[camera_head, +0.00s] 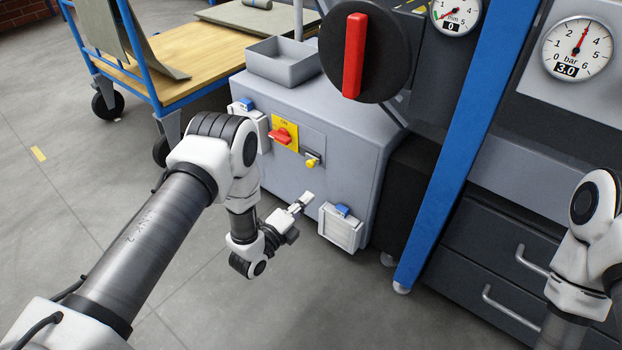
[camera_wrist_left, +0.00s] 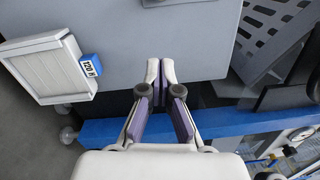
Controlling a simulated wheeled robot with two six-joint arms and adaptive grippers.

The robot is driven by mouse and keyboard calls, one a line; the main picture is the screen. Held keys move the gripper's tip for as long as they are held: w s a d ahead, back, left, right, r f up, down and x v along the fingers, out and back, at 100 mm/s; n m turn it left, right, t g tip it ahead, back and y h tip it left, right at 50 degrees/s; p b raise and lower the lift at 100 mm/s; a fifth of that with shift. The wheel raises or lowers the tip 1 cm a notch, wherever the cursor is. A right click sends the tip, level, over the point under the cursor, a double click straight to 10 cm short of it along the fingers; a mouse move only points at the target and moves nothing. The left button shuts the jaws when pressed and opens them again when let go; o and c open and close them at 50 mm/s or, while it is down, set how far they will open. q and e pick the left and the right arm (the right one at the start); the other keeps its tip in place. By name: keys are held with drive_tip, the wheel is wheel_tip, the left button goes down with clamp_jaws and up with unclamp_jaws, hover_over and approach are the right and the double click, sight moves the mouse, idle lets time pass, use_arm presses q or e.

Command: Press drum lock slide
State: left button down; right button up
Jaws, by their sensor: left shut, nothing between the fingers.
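My left gripper (camera_head: 301,203) is shut and empty, in front of the grey machine cabinet (camera_head: 350,158). In the left wrist view its fingertips (camera_wrist_left: 160,72) meet in front of a plain grey panel (camera_wrist_left: 135,35). A small yellow knob (camera_head: 312,160) on a grey plate sits on the cabinet front, above my left gripper and apart from it. It may be the drum lock slide; no readable label confirms this. Left of it is a red rotary switch (camera_head: 281,135) on a yellow plate. My right arm shows at the right edge; its gripper is out of view.
A white louvred box (camera_head: 340,230) with a blue tag is low on the cabinet, right of my left gripper; the left wrist view also shows it (camera_wrist_left: 40,70). A grey tray (camera_head: 283,70) and a black disc with a red bar (camera_head: 354,56) are above. A blue post (camera_head: 447,150) stands right.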

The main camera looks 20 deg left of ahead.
sight(310, 159)
use_arm(q)
drive_tip(key=w+a+b, duration=0.1)
drive_tip(key=w+b, duration=0.4)
drive_tip(key=w, duration=0.3)
drive_tip(key=shift+w+a+r, duration=0.15)
drive_tip(key=shift+w+r, duration=0.15)
drive_tip(key=shift+r, duration=0.1)
drive_tip(key=shift+w+a, duration=0.25)
drive_tip(key=shift+a, duration=0.4)
drive_tip(key=shift+w+a, duration=0.2)
drive_tip(key=shift+a, duration=0.4)
drive_tip(key=shift+w+a, duration=0.25)
drive_tip(key=shift+a, duration=0.4)
